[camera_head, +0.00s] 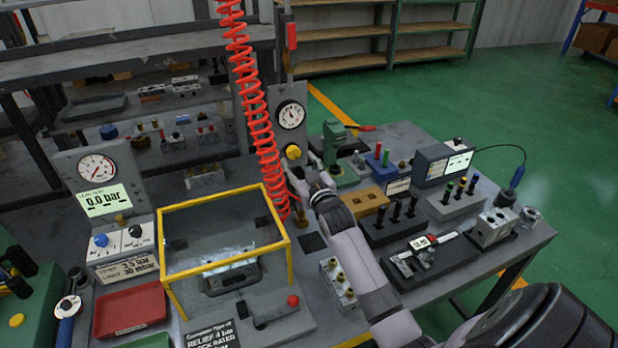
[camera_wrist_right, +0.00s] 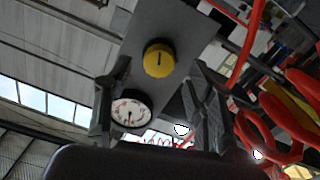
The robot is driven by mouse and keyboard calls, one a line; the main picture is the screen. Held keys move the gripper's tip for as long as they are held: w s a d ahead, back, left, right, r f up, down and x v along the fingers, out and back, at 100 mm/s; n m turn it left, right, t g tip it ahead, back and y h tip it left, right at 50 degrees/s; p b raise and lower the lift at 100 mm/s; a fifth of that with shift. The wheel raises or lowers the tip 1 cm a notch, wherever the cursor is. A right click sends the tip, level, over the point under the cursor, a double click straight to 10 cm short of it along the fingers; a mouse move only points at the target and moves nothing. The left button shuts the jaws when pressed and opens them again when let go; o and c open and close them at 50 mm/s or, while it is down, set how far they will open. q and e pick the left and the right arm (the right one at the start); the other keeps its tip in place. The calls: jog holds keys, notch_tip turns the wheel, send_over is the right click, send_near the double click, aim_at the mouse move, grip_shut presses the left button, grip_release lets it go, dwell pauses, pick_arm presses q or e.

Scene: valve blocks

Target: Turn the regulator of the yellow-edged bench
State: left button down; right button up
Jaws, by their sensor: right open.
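The regulator is a round yellow knob (camera_head: 293,152) on a grey upright panel, below a round white dial gauge (camera_head: 291,115). In the right wrist view, the yellow knob (camera_wrist_right: 159,60) faces me with a dark line on it, and the gauge (camera_wrist_right: 129,112) is below it in the picture. My right gripper (camera_head: 299,174) is just below and in front of the knob in the head view. Its two fingers (camera_wrist_right: 158,72) are open, one on each side of the knob in the picture. I cannot tell whether they touch it. My left gripper is not in view.
A coiled red hose (camera_head: 250,100) hangs close left of the panel and beside the right gripper. A yellow-framed clear box (camera_head: 222,198) stands left of my arm. A green press (camera_head: 334,150) stands right of the panel. The bench right of my arm is crowded.

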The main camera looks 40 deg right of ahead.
jog(key=v, duration=0.9)
jog(key=shift+f, duration=0.1)
